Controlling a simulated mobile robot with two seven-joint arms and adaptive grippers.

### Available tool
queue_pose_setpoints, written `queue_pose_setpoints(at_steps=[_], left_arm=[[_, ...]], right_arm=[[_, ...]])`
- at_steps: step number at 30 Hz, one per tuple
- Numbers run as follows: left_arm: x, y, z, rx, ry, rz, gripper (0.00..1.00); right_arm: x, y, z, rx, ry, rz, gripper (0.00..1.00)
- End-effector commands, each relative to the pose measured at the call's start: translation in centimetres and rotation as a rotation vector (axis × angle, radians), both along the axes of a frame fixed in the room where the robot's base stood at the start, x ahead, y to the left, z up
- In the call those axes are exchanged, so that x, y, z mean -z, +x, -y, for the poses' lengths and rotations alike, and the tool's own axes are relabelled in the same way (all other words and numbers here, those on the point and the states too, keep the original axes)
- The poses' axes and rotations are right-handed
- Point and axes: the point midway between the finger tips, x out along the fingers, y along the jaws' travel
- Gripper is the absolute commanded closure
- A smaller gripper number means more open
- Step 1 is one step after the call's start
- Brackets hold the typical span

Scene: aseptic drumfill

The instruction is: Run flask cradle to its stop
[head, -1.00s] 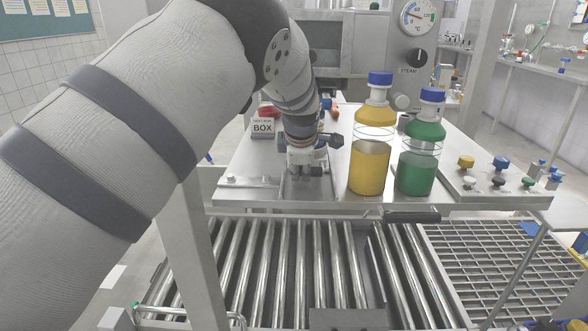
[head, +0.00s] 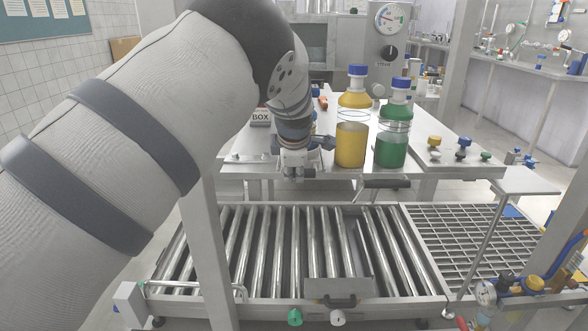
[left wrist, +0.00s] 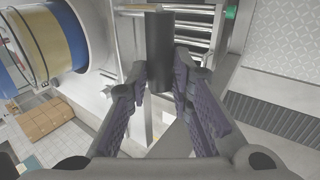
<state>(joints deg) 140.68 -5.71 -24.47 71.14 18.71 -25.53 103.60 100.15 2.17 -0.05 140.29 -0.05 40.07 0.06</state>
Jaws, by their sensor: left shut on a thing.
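A flask of yellow liquid (head: 351,145) and a flask of green liquid (head: 391,150), both with blue caps, stand upright near the front of the steel table (head: 465,168). My left gripper (head: 297,174) is at the table's front edge, left of the yellow flask. In the left wrist view its fingers are closed on a dark cylindrical grip (left wrist: 159,55). What the grip joins onto is hidden. I cannot tell the flask cradle apart from the tabletop. My right gripper is out of view.
A roller conveyor (head: 280,250) lies below the table, with a mesh grating (head: 465,245) to its right. A black handle (head: 387,184) projects below the table front.

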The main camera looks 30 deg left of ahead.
Motion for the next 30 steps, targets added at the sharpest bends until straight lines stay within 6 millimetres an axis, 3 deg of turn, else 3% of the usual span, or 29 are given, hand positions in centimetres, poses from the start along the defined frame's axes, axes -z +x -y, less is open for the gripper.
queue_pose_setpoints(at_steps=[14, 15, 17, 26, 30], left_arm=[[0.1, 0.0, 0.0, 0.000, -0.001, -0.002, 1.00], [0.1, 0.0, 0.0, 0.000, -0.001, -0.002, 0.73], [0.1, 0.0, 0.0, 0.000, -0.001, -0.002, 0.59], [-0.1, 0.0, 0.1, 0.000, 0.000, 0.000, 0.59], [-2.0, -1.0, 0.7, 0.001, 0.000, 0.003, 0.59]], right_arm=[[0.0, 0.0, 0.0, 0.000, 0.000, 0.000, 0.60], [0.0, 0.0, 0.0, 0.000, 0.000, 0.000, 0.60], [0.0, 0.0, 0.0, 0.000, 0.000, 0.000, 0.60], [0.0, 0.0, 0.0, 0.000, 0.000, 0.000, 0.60], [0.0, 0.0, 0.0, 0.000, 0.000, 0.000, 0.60]])
